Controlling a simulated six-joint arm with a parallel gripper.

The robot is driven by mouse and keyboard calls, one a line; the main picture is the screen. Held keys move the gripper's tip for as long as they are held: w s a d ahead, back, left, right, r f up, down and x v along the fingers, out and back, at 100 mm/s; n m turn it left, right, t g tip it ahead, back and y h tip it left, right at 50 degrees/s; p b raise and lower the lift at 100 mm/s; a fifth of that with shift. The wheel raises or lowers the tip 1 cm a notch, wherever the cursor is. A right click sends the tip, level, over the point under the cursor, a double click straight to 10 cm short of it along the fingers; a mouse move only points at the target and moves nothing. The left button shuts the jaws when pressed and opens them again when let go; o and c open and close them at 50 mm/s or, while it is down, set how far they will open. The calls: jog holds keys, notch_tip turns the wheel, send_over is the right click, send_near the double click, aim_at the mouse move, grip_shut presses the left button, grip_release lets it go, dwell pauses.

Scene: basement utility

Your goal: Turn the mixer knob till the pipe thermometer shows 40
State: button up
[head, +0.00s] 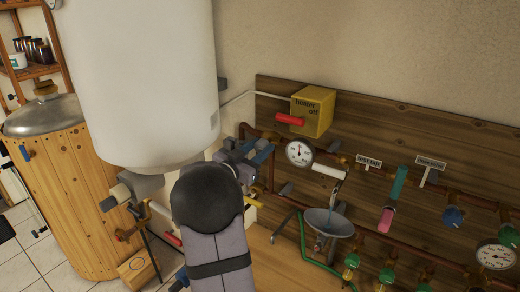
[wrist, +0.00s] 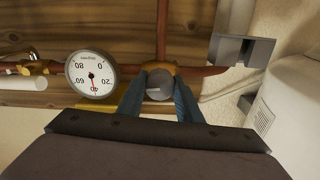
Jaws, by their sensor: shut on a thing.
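The pipe thermometer (wrist: 91,74) is a round white dial, upside down in the wrist view. Its red needle points down at or very near the 40 mark. The dial (head: 299,153) also shows in the head view, too small to read. The mixer knob (wrist: 160,82) is a grey round cap on a brass fitting on the pipe, beside the dial. My gripper (wrist: 160,95) has its two blue fingers on either side of the knob, shut on it. In the head view my gripper (head: 258,160) is at the pipe left of the dial; the knob is mostly hidden there.
A large white tank (head: 140,80) stands close left of my arm. A yellow heater box (head: 313,110) with a red lever is above the dial. A grey funnel (head: 328,222), green-handled valves and a second gauge (head: 495,255) are to the right.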

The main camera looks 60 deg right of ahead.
aim_at(258, 149)
jog(key=shift+m+b, duration=0.3)
jog(key=shift+m, duration=0.1)
jog(key=o, duration=1)
jog(key=shift+o, duration=0.2)
jog(key=shift+a, duration=0.1)
jog(key=a+b, duration=0.2)
jog(key=a, duration=0.3)
jog(key=shift+a+f+b, duration=0.1)
jog(key=shift+a+b, duration=0.25)
jog(key=shift+a, duration=0.8)
